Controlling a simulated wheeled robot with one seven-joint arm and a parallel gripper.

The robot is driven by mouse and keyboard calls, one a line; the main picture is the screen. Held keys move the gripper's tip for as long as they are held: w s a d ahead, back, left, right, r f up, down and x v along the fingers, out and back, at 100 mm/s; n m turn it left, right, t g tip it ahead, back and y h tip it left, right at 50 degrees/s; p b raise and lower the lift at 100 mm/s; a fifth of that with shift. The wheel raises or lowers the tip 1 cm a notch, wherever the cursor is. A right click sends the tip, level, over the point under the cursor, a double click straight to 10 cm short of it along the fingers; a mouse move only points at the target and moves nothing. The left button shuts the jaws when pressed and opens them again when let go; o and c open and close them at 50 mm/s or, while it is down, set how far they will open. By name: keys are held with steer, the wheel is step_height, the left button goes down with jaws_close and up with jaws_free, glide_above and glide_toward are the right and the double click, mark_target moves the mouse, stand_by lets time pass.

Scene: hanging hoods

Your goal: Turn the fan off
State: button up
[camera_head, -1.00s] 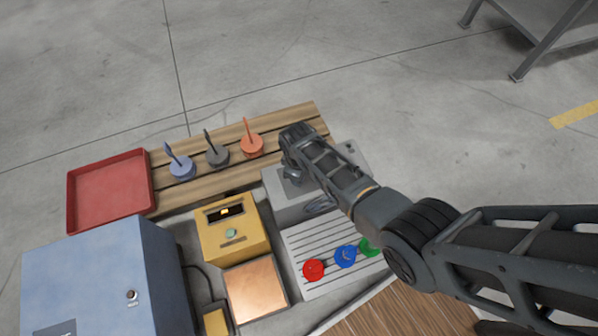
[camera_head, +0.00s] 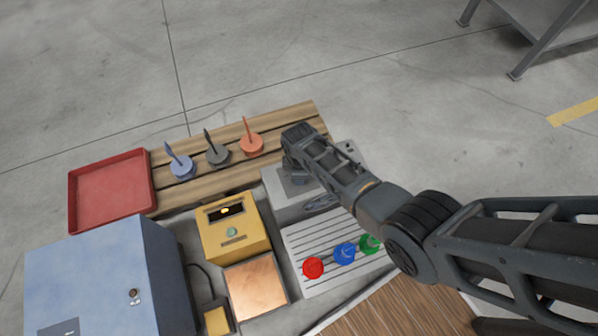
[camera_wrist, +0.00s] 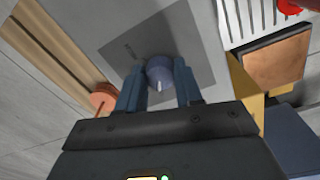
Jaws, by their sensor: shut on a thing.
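A grey unit (camera_head: 279,210) stands behind the slatted panel, with a darker grey plate (camera_wrist: 187,60) on its top. A round blue-grey knob (camera_wrist: 159,70) with a pale mark sits on that plate in the wrist view. My gripper (camera_wrist: 158,84) is shut on the knob, one finger on each side. In the head view my gripper (camera_head: 296,176) is over the unit, and the arm hides the knob and much of the unit's right side. A dark oval part (camera_head: 321,203) shows at the unit's front; I cannot tell for sure whether it is the fan.
Red, blue and green knobs (camera_head: 344,254) stand on the slatted panel (camera_head: 300,240). A yellow box (camera_head: 235,238), copper plate (camera_head: 256,288) and blue cabinet (camera_head: 95,280) are left. Behind are a red tray (camera_head: 110,190) and a wooden rack (camera_head: 190,190) with three handled discs.

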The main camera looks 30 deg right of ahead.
steer(key=o, duration=1)
step_height(320, 180, up, 8)
steer(key=p, duration=0.3)
steer(key=shift+s+a+f, duration=0.1)
steer(key=shift+s, duration=0.05)
